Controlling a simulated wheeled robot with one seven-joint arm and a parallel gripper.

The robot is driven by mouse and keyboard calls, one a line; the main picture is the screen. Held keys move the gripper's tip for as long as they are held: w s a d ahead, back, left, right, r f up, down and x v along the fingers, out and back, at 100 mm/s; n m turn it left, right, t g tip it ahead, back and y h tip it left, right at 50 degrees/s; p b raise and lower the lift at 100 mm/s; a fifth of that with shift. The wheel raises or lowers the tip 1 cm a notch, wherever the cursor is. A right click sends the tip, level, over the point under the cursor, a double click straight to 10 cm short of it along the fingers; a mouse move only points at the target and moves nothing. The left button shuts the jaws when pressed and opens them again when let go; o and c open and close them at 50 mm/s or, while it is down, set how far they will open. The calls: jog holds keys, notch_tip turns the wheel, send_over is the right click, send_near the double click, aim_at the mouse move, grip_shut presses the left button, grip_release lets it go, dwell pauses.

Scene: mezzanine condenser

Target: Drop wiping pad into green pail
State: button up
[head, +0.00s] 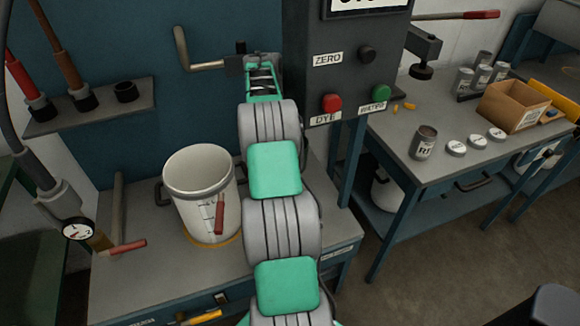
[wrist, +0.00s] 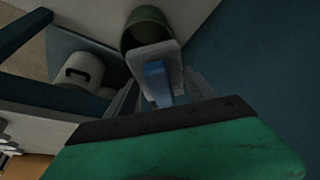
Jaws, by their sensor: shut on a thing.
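The wiping pad (wrist: 169,57) looks like a pale grey slab with a blue grip (wrist: 156,82), seen in the wrist view. My gripper (wrist: 158,98) is shut on it by the blue part, with a grey finger on each side. The green pail (wrist: 145,22) is a dark green round vessel at the top of the wrist view. The pad lies in front of it in the picture and hides part of it; the gap between them cannot be told. In the head view my arm hides the pad, and I cannot make out the green pail there.
A white bucket (head: 184,187) stands on the left bench beside my arm. A grey control box (head: 345,65) with red and green buttons is right of the arm. The right bench (head: 395,127) holds tins and a cardboard box (head: 513,106). A white container (wrist: 82,72) shows in the wrist view.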

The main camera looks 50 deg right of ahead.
notch_tip(320, 180, down, 10)
jog(key=o, duration=1.6)
jog(key=shift+a, duration=0.1)
jog(key=shift+c, duration=0.2)
jog(key=shift+r, duration=0.15)
jog(key=v, duration=1.2)
jog(key=shift+r, duration=0.1)
